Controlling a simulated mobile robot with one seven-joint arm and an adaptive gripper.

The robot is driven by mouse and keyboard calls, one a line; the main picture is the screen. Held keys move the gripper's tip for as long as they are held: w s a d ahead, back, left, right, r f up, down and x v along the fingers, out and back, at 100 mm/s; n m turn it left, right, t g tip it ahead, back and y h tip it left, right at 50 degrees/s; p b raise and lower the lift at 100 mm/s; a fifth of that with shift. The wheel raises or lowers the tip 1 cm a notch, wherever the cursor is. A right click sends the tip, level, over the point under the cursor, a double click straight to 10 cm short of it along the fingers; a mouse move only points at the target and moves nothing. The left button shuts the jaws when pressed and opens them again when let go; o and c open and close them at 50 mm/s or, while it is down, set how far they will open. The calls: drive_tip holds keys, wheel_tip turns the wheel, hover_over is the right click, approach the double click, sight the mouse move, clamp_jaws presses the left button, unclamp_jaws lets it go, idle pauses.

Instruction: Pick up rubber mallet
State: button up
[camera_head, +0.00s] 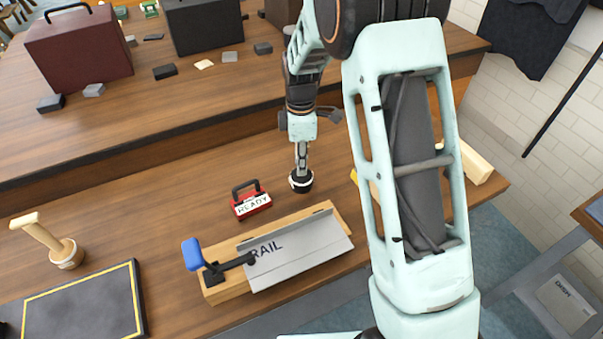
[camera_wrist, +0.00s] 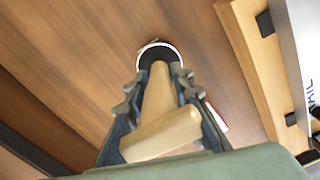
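The rubber mallet stands head down on the wooden bench, its black, white-banded head (camera_head: 301,181) under my gripper (camera_head: 301,158). In the wrist view, its pale wooden handle (camera_wrist: 160,110) rises toward the camera, ending in a crosspiece. The dark head with its white ring (camera_wrist: 160,53) shows beyond the fingertips. My gripper (camera_wrist: 160,82) has one finger on each side of the handle. Whether the fingers press on the handle or stand slightly apart from it cannot be told. In the head view the handle is mostly hidden by my gripper.
A red READY box (camera_head: 250,204) stands left of the mallet. A wood-and-metal RAIL fixture (camera_head: 225,289) with a blue-handled clamp lies in front. A pale wooden mallet (camera_head: 67,258) and a dark yellow-edged mat (camera_head: 85,305) are at left. A raised shelf (camera_head: 180,112) runs behind.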

clamp_jaws()
drive_tip(key=shift+r, duration=0.1)
